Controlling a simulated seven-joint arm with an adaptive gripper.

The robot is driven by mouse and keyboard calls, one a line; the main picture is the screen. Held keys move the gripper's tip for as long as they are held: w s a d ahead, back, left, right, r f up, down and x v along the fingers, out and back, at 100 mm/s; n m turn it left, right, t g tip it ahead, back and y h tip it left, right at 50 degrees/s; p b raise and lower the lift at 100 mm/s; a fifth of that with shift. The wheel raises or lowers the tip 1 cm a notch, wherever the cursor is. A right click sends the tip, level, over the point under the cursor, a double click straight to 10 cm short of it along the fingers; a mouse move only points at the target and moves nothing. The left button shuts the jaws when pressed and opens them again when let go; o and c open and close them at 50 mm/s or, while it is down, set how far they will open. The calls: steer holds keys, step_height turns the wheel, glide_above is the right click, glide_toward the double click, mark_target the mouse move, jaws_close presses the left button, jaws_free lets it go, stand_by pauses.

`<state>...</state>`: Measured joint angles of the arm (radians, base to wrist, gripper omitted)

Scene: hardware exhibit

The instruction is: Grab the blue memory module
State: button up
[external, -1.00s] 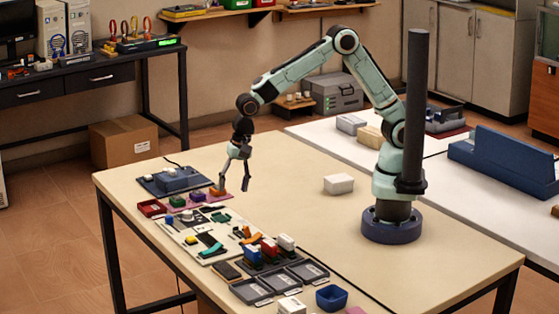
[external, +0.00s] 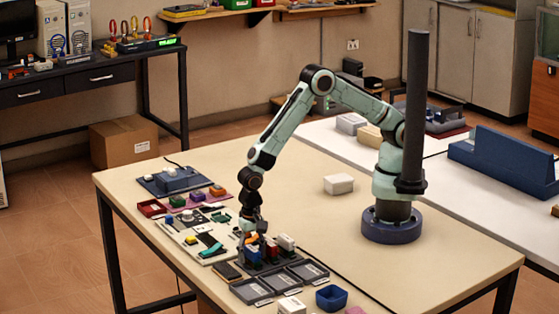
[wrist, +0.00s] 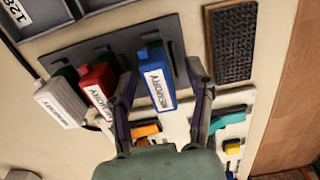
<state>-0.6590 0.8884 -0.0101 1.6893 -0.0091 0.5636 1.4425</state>
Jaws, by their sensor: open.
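The blue memory module (wrist: 158,88) stands in a dark rack (wrist: 178,50), with a white "MEMORY" label on it. In the wrist view it lies between the two fingers of my gripper (wrist: 161,68), which is open. The fingers straddle it, with a visible gap on the right side; the left finger is close to the red module. In the external view my gripper (external: 252,233) is low over the rack and partly hides the blue module (external: 253,254). A red module (wrist: 98,84) and a white module (wrist: 62,102) stand to the left in the same rack.
The red module is just outside my left finger. A dark textured pad (wrist: 234,42) lies right of the rack. Grey trays (external: 279,283) and a blue bin (external: 331,297) are at the table's front. A white board (external: 192,240) with small parts lies behind the rack. The table's middle is mostly clear.

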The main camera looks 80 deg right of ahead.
jaws_close()
